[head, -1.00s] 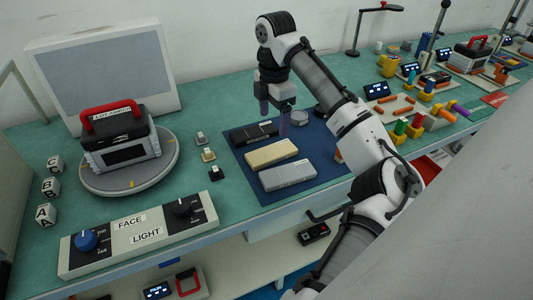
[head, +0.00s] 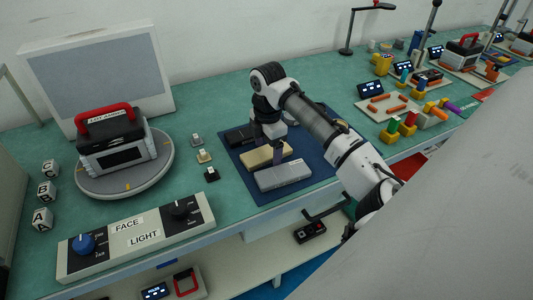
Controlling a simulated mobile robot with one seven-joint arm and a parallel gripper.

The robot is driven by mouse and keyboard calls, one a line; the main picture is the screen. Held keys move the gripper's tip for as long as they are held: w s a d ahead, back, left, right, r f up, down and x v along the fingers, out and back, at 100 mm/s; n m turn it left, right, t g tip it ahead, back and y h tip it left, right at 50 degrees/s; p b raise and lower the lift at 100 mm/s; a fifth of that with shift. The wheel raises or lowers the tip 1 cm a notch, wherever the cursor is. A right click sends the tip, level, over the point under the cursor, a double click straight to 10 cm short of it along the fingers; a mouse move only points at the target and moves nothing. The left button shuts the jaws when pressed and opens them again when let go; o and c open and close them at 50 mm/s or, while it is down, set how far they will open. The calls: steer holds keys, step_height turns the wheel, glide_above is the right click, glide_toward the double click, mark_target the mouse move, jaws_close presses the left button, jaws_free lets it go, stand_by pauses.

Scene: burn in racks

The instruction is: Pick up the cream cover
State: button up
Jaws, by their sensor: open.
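The cream cover (head: 258,158) lies flat on the dark blue mat (head: 311,174), between a black cover (head: 240,135) behind it and a grey cover (head: 283,175) in front. My gripper (head: 269,151) is open and low over the cream cover, pointing down. One finger shows against the cover's right part. The other finger is largely hidden, and I cannot tell whether either touches the cover.
A turntable with a black, red-handled device (head: 114,141) stands to the left, behind a FACE/LIGHT control panel (head: 137,236). Small cream, grey and black switch-like pieces (head: 204,156) sit left of the mat. Boards with coloured pegs (head: 392,108) stand at the right.

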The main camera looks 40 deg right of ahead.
steer(key=c, duration=1.1)
steer(key=shift+c, duration=0.2)
